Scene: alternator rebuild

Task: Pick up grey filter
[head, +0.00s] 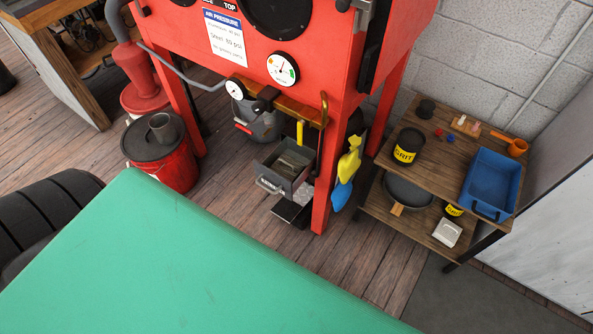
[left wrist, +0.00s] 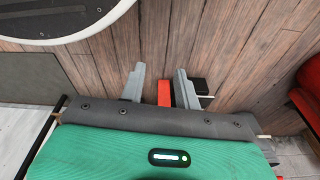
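No filter is recognisable in the left wrist view. Neither gripper shows in the head view, and my right gripper is in neither view.
The red blasting cabinet (head: 337,120) stands on legs around the drawer. A red bucket (head: 178,172) is to its left. A wooden shelf (head: 440,172) with a blue tray (head: 516,180) stands at right.

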